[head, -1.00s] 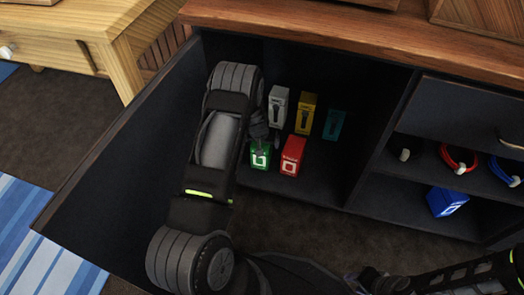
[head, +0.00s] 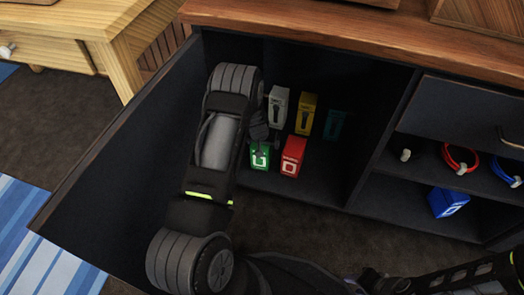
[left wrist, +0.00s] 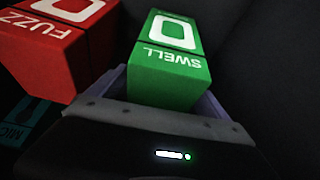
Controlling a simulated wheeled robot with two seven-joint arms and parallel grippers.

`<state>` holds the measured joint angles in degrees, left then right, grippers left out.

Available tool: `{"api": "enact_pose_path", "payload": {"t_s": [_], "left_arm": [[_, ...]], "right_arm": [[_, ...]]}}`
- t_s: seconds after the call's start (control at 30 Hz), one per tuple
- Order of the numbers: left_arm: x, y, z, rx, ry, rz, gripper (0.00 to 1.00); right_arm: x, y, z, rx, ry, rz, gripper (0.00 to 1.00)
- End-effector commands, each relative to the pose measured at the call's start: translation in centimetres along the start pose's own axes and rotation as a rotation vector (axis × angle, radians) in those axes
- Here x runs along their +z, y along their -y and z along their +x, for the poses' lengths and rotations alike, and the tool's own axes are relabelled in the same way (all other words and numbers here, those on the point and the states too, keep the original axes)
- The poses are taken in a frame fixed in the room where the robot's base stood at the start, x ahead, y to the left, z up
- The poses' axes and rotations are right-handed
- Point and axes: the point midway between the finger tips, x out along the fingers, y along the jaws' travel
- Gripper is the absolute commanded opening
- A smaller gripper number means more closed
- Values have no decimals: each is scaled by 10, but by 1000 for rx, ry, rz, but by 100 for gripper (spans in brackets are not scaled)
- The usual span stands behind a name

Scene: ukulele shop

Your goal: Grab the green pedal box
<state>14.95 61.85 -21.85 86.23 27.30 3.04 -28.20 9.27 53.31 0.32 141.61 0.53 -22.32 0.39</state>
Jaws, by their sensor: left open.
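The green pedal box (head: 260,157), marked SWELL, stands at the front of the cabinet's open left compartment. In the left wrist view the green box (left wrist: 172,65) fills the space between the fingers of my left gripper (left wrist: 165,97). That gripper is open, with a finger on either side of the box's near end; I cannot tell if they touch it. In the head view my left gripper (head: 265,137) is dark and partly hidden behind my own arm. My right gripper (head: 372,281) is low at the right, dark, its jaws unclear.
A red FUZZ box (head: 291,157) stands close to the right of the green one. White (head: 278,105), yellow (head: 306,114) and teal (head: 335,125) boxes stand behind. The cabinet's left wall and a divider bound the compartment. A blue box (head: 449,202) is on the right shelf.

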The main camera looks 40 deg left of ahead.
Motion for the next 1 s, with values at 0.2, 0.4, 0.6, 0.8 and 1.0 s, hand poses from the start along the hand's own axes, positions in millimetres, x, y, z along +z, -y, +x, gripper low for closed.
{"api": "enact_pose_path", "payload": {"t_s": [0.2, 0.4, 0.6, 0.8, 1.0], "left_arm": [[0, 0, 0, 0, 0, 0, 89], [0, 0, 0, 0, 0, 0, 83], [0, 0, 0, 0, 0, 0, 66], [0, 0, 0, 0, 0, 0, 50], [0, 0, 0, 0, 0, 0, 33]], "right_arm": [[0, 0, 1, 0, 0, 0, 36], [0, 0, 1, 0, 0, 0, 36], [0, 0, 1, 0, 0, 0, 36], [0, 0, 1, 0, 0, 0, 36], [0, 0, 1, 0, 0, 0, 36]]}}
